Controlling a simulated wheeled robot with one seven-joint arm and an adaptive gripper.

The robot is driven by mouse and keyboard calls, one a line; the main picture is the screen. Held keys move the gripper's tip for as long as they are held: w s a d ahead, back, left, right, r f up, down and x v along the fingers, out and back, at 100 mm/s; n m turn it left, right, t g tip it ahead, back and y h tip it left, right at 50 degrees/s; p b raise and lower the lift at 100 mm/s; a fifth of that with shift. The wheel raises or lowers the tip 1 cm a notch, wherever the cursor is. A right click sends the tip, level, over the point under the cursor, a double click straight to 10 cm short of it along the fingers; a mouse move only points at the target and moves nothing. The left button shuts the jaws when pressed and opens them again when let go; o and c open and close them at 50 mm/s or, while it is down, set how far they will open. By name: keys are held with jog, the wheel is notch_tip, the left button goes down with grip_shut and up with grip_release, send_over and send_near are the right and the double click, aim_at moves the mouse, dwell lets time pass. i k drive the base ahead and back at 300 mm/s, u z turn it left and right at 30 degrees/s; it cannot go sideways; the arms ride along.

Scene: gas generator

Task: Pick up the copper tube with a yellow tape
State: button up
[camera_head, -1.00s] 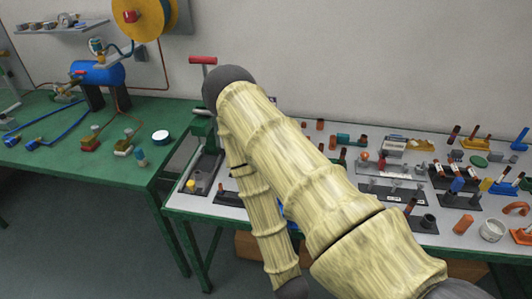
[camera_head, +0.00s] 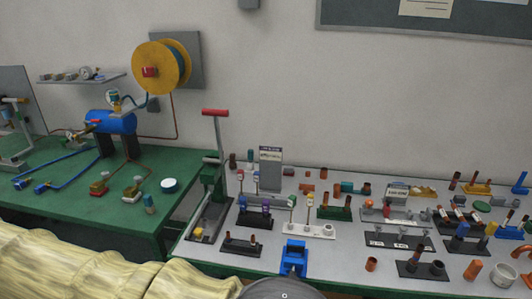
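Several copper tubes with coloured bands stand in dark racks at the right of the bench. One upright piece there has a yellow band (camera_head: 491,229), near the right edge; it is too small to tell surely that it is the copper tube with yellow tape. My gripper is out of view. Only my pale arm links at the lower left and a dark grey joint at the bottom centre show.
The grey-topped bench (camera_head: 345,262) is crowded with racks and fittings. A blue clamp-like block (camera_head: 293,258) sits at its front edge. A tall red-handled tool (camera_head: 215,150) stands at its left end. A green table (camera_head: 110,205) with a blue tank (camera_head: 111,122) is further left.

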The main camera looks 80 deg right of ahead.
aim_at(326, 197)
jog(key=u, duration=0.1)
jog(key=k, duration=1.35)
jog(key=z, duration=2)
